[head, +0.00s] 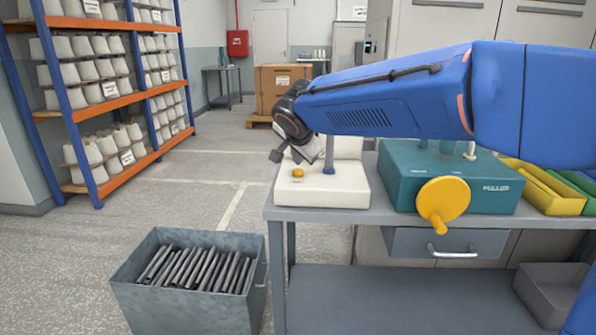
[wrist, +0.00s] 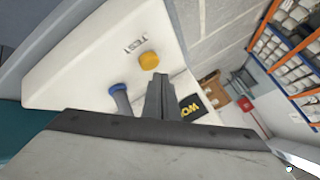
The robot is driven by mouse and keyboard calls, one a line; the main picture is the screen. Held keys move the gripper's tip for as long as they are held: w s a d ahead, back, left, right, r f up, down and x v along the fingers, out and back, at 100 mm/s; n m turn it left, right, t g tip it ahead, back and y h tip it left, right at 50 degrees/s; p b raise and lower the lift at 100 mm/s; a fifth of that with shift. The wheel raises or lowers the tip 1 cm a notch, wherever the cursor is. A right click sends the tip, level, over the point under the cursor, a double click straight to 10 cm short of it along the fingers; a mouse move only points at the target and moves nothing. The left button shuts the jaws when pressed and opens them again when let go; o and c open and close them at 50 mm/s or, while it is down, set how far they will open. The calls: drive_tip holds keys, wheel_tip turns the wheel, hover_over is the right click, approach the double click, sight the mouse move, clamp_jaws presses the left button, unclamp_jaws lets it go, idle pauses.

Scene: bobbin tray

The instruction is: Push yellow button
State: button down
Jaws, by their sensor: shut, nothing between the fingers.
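The yellow button (head: 298,173) is a small round cap on top of a white box (head: 345,192) at the left end of the grey workbench. In the wrist view the yellow button (wrist: 149,61) sits beside a printed "TEST" label. My gripper (head: 277,155) is above and to the left of the button in the head view, partly dark against the arm. In the wrist view my gripper's fingers (wrist: 157,78) are shut and empty, with their tips just below the button in the picture. I cannot tell the exact height between them.
A teal machine (head: 400,165) with a yellow crank (head: 441,200) is farther right. A metal bin (head: 250,292) of dark rods stands on the floor at lower left. Shelving (head: 160,95) lines the left.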

sight(298, 172)
drive_tip(key=shift+r, duration=0.15)
drive_tip(key=shift+r, duration=2.4)
drive_tip(key=shift+n+g+h, duration=0.4)
drive_tip(key=shift+n+g, duration=0.2)
drive_tip(key=shift+n, duration=0.2)
drive_tip(key=s+d, duration=0.2)
drive_tip(key=d, duration=0.2)
drive_tip(key=s+d+f, duration=0.1)
drive_tip(key=s+d, duration=0.1)
drive_tip(key=d, duration=0.3)
drive_tip(key=s+d+f, duration=0.1)
drive_tip(key=s+d, duration=0.2)
drive_tip(key=d, duration=0.1)
drive_tip(key=shift+d+f, duration=0.25)
drive_tip(key=shift+d, duration=0.05)
drive_tip(key=s+d+f+n+g, duration=0.1)
drive_tip(key=s+d+f, duration=0.35)
drive_tip(key=s, duration=0.25)
drive_tip(key=s+d+f+n+g, duration=0.1)
drive_tip(key=s+d+f+n, duration=0.15)
drive_tip(key=s+d, duration=0.4)
drive_tip(key=s+d+f+n, duration=0.1)
drive_tip(key=s+d+f, duration=0.35)
drive_tip(key=s, duration=0.25)
drive_tip(key=s+d+f+n+g, duration=0.1)
drive_tip(key=s+d+f+n, duration=0.1)
drive_tip(key=s+f, duration=0.5)
drive_tip(key=s+d, duration=0.1)
drive_tip(key=s, duration=0.3)
drive_tip(key=shift+d+f, duration=0.2)
